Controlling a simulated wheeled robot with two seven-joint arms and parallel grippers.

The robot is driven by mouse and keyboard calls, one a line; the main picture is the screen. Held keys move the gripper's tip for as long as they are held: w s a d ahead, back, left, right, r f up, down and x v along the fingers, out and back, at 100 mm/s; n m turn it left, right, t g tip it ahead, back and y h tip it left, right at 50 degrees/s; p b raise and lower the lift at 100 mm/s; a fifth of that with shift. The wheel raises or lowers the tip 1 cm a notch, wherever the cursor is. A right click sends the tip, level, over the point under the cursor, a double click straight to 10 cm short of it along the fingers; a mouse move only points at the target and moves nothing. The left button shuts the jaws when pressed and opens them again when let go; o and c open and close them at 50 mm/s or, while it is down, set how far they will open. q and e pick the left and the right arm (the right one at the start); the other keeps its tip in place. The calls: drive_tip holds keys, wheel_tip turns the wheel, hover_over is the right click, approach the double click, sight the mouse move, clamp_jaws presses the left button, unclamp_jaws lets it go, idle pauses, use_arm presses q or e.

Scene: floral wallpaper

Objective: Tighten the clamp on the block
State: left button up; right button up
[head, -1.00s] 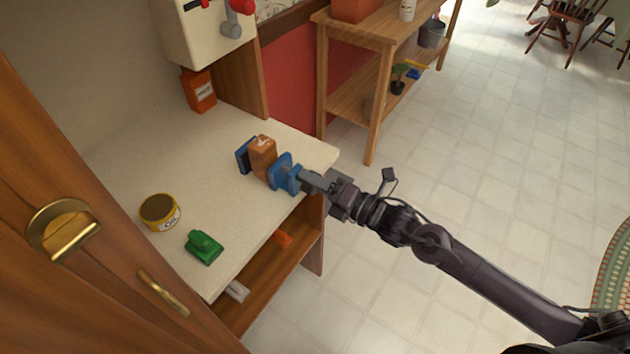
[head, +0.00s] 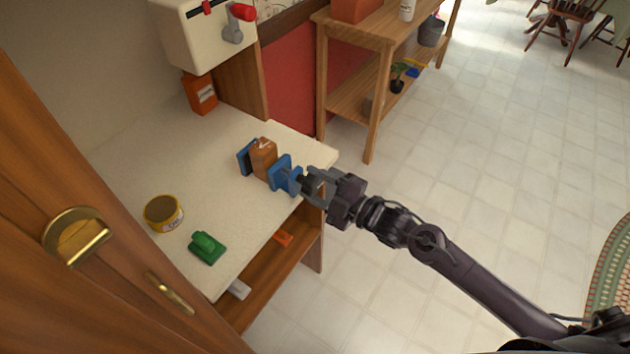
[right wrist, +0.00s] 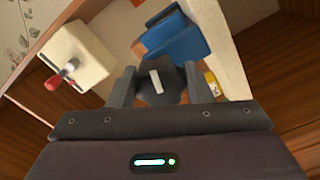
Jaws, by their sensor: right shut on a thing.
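The blue clamp (head: 286,175) sits near the right corner of the pale worktop. The brown block (head: 263,158) stands between its two blue jaws; I cannot tell whether the near jaw touches it. The clamp also shows in the right wrist view (right wrist: 178,38), with part of the block (right wrist: 139,50) beside it. My right gripper (head: 308,185) is shut on the clamp's dark knob, which has a white pointer mark. In the right wrist view, the knob (right wrist: 160,92) is between the two fingers (right wrist: 161,85). My left gripper is out of view.
On the worktop (head: 200,150) are a yellow tin (head: 163,214), a green object (head: 207,248) and an orange container (head: 200,93). A cream wall box with a red-tipped lever (head: 241,12) is above. A wooden door (head: 110,300) fills the lower left. Open floor lies right.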

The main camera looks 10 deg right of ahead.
drive_tip(key=m+p, duration=0.2)
drive_tip(key=m, duration=0.3)
drive_tip(key=shift+m, duration=0.3)
drive_tip(key=shift+s+a+f+m+p, duration=0.1)
drive_tip(key=shift+m+p, duration=0.35)
drive_tip(key=shift+m, duration=0.7)
drive_tip(key=shift+f+m+p, duration=0.1)
drive_tip(key=shift+m+p, duration=0.3)
drive_tip(key=shift+m, duration=0.75)
drive_tip(key=o, duration=1)
drive_tip(key=b+v, duration=0.1)
drive_tip(key=v, duration=0.6)
drive_tip(key=shift+s+d, duration=0.3)
drive_tip(key=shift+r, duration=0.1)
